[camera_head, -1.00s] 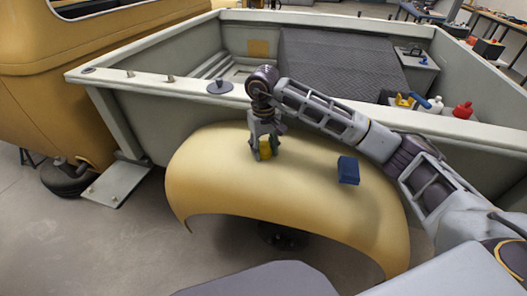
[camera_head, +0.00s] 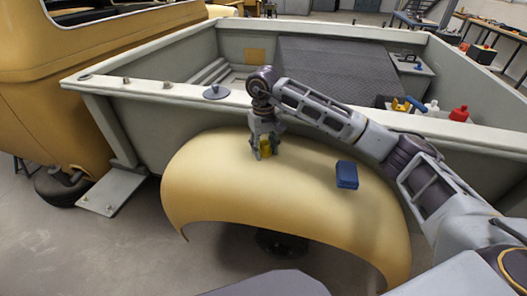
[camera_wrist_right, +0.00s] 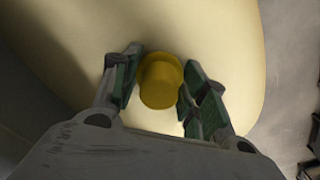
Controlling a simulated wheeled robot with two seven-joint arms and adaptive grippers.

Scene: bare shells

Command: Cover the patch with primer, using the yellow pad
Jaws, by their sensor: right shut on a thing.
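My right gripper (camera_head: 265,150) is at the top of the yellow fender (camera_head: 225,190), its fingers pointing down. It is shut on the yellow pad (camera_head: 266,146), which sits between its fingertips against or just above the fender. In the right wrist view the yellow pad (camera_wrist_right: 160,82) shows as a round knob between the green-lined fingers (camera_wrist_right: 158,85), with the pale yellow fender (camera_wrist_right: 215,45) below. I cannot make out a separate primer patch on the fender; the gripper and pad may hide it. My left gripper is not in view.
A blue block (camera_head: 347,174) rests on the fender right of the gripper. The grey truck bed wall (camera_head: 330,115) rises behind. A red bottle (camera_head: 459,114), a white bottle and a yellow-blue tool (camera_head: 402,104) stand along the bed's right side. The fender's left part is clear.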

